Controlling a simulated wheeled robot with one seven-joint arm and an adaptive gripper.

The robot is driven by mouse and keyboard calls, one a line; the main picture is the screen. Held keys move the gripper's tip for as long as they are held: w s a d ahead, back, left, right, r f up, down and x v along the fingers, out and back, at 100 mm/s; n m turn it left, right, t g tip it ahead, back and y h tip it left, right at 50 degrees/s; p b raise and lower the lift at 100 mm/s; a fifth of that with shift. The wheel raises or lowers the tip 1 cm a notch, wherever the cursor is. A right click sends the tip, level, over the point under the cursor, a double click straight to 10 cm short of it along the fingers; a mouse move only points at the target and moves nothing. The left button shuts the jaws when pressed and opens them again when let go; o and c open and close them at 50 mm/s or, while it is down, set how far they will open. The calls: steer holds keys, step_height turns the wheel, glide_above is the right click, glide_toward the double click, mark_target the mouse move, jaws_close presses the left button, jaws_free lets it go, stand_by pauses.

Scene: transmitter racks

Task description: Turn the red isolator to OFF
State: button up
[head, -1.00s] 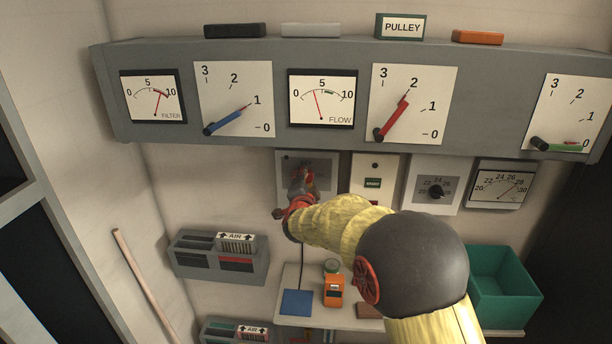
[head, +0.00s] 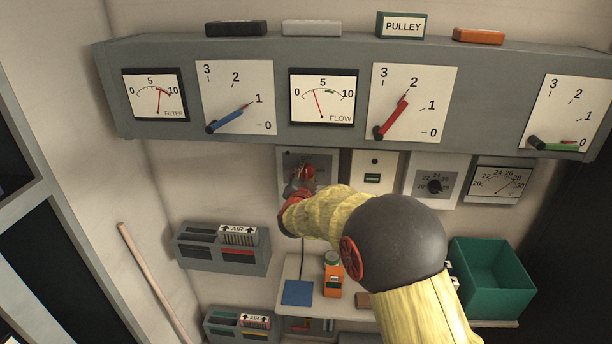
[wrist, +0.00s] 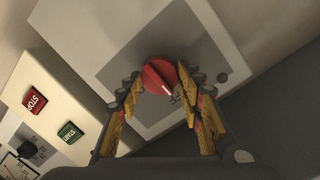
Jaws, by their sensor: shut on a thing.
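The red isolator (wrist: 160,74) is a round red knob on a grey plate (wrist: 120,70) of a white-edged wall box. In the head view the red isolator (head: 310,172) shows partly, behind my gripper (head: 301,180). In the wrist view my gripper (wrist: 160,80) has one finger on each side of the knob, closed on it. A white pointer line on the knob points down and slightly right in the wrist view.
Beside the isolator is a panel with a red STOP button (wrist: 34,101) and a green START button (wrist: 69,133). A dial box (head: 436,184) is further right. The grey gauge shelf (head: 350,140) overhangs above. A small table (head: 310,318) and green bin (head: 490,280) are below.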

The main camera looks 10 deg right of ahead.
steer(key=o, duration=1)
steer(key=shift+o, duration=0.8)
steer(key=v, duration=1.2)
steer(key=shift+f, duration=0.1)
